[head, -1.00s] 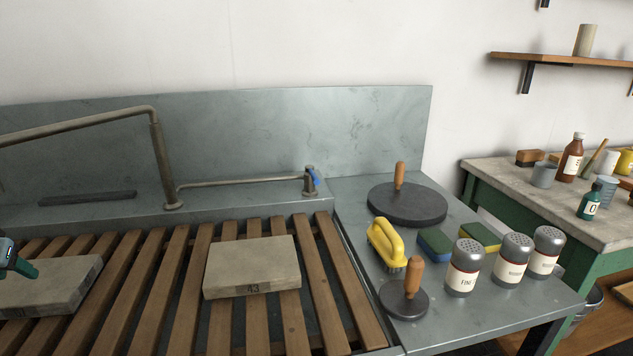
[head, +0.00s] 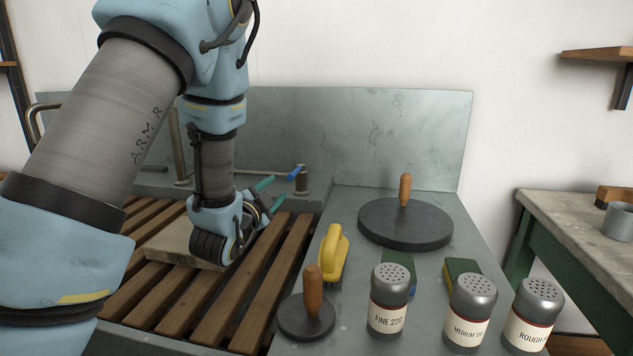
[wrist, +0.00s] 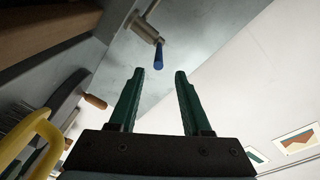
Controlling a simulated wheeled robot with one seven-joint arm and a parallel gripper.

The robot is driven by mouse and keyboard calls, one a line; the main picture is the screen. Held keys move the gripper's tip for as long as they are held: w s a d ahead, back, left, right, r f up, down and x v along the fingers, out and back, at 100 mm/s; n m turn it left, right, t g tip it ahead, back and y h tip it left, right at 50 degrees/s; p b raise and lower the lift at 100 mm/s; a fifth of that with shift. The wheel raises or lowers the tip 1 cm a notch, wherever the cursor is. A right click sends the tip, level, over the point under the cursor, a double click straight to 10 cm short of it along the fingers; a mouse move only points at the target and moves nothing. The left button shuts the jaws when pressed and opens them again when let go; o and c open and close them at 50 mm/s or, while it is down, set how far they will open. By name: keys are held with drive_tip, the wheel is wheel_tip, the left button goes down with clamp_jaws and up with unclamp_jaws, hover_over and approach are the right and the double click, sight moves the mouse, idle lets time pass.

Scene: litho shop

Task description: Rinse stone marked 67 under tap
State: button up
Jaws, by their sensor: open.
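My gripper (head: 271,193) is open and empty, its two green fingers pointing at the tap's valve at the back of the sink. The valve has a blue lever (head: 295,173) on a metal body (head: 301,184); the fingertips are just left of it, apart from it. In the wrist view the blue lever (wrist: 158,52) lies straight ahead, between and beyond the open fingers (wrist: 159,74). The tap's bent pipe (head: 178,150) stands behind my arm, mostly hidden. A grey stone (head: 168,243) lies on the wooden slats below my gripper. Its mark is hidden; no 67 is readable.
On the metal side shelf stand a round levigator (head: 405,224), a smaller one (head: 306,318), a yellow brush (head: 333,255), sponges (head: 462,279) and shakers (head: 388,300). A metal backsplash (head: 350,130) closes the back. Bare slats (head: 265,285) lie right of the stone.

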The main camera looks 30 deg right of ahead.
sight(293, 172)
drive_tip(key=p+x, duration=0.1)
drive_tip(key=x, duration=0.4)
drive_tip(key=p+x, duration=0.2)
drive_tip(key=x, duration=0.4)
drive_tip(key=shift+s+d+r, duration=0.1)
drive_tip(key=shift+s+d, duration=0.1)
drive_tip(key=shift+s, duration=0.1)
clamp_jaws()
idle(1.0)
